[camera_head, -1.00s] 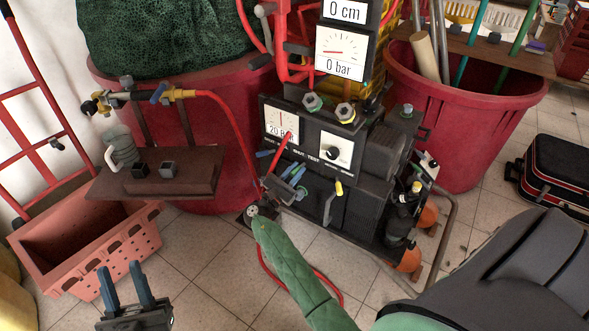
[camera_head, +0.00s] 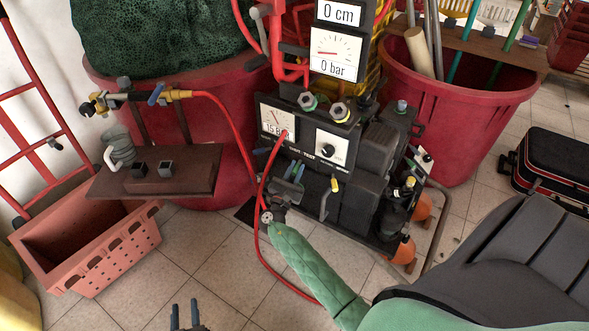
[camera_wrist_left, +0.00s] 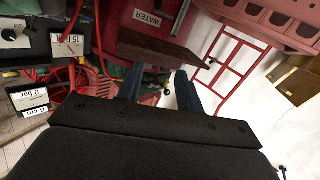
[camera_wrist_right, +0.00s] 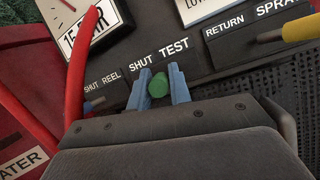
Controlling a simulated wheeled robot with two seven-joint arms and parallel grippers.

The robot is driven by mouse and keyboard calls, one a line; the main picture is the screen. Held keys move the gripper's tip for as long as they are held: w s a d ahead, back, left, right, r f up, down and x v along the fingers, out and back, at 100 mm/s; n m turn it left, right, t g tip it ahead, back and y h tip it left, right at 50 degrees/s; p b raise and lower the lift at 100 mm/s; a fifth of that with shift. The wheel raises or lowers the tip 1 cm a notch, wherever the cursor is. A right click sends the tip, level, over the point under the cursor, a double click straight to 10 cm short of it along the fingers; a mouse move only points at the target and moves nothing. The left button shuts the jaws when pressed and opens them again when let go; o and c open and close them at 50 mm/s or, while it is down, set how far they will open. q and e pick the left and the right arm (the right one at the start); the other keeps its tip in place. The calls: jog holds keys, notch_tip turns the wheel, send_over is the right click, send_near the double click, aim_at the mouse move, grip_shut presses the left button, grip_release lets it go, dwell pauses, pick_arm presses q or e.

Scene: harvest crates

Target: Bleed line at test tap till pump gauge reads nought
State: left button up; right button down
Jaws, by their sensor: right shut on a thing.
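The pump panel (camera_head: 305,148) stands in the middle of the head view. Its pump gauge (camera_head: 277,122) reads about 15 bar and also shows in the right wrist view (camera_wrist_right: 88,28). My right gripper (camera_head: 292,172) is at the panel's lower left. In the right wrist view its blue fingers are shut on the green test tap handle (camera_wrist_right: 158,87), beside the words SHUT and TEST. The rest of the tap is hidden by the gripper. My left gripper (camera_head: 187,314) is open and empty, low over the floor; its spread fingers show in the left wrist view (camera_wrist_left: 160,90).
An upper gauge (camera_head: 337,53) reads 0 bar below a 0 cm display (camera_head: 338,13). A red hose (camera_head: 235,125) runs beside the panel. A yellow-tipped lever (camera_head: 334,185) sits right of my right gripper. A brown shelf (camera_head: 200,175) stands left, above a pink crate (camera_head: 125,250).

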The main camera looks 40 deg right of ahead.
pick_arm(q)
jog(key=shift+s+f+g, duration=0.2)
jog(key=shift+f, duration=0.5)
jog(key=shift+s+f+g, duration=0.2)
jog(key=shift+f, duration=0.45)
pick_arm(e)
jog(key=shift+s+t, duration=0.1)
jog(key=shift+t, duration=0.2)
jog(key=c, duration=1.3)
grip_release()
pick_arm(q)
jog(key=shift+w+r, duration=0.35)
jog(key=shift+r, duration=0.35)
pick_arm(e)
jog(key=v, duration=0.7)
jog(key=shift+s+a, duration=0.25)
jog(key=shift+a, duration=0.05)
pick_arm(q)
jog(key=shift+s+f, duration=0.2)
jog(key=shift+s, duration=0.05)
